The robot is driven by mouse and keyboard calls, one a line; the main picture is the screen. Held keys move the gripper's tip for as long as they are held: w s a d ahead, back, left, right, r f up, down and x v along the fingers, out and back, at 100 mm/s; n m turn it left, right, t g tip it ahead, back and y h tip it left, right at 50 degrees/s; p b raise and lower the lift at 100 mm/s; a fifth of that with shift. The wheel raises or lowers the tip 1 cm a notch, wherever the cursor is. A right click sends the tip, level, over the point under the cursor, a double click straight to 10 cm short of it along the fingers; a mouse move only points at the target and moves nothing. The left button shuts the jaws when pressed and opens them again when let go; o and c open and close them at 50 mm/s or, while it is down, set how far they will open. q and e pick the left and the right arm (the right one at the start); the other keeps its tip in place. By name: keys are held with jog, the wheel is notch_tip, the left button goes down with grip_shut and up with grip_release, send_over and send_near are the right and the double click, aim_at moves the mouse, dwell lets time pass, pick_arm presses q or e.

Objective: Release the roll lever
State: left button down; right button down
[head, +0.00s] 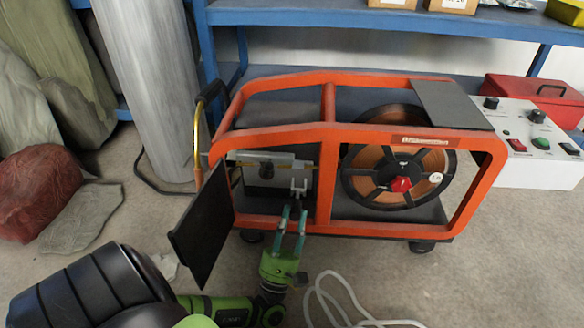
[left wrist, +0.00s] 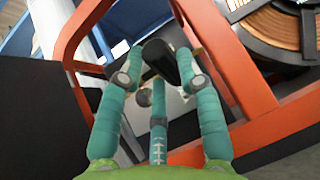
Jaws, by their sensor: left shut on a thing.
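My left gripper (head: 292,212) reaches up into the front opening of the orange-framed wire feeder (head: 330,128). Its teal fingers, also in the left wrist view (left wrist: 160,72), are closed around a dark rounded lever end (left wrist: 160,58), which looks like the roll lever. In the head view the fingers meet a small light grey fork-like part (head: 299,186) below the grey feed unit (head: 272,165). The fingers partly hide the lever, so its exact angle is unclear. My right gripper is not in view.
A black door panel (head: 201,228) stands open left of the gripper. A copper wire spool (head: 372,161) sits in the frame's right half. A control box (head: 537,150) stands at right. White cable (head: 346,306) lies on the floor near my arm.

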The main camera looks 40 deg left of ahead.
pick_arm(q)
jog(key=c, duration=0.8)
grip_release()
notch_tip(320, 180, up, 10)
jog(key=shift+r, duration=0.1)
dwell(0.3)
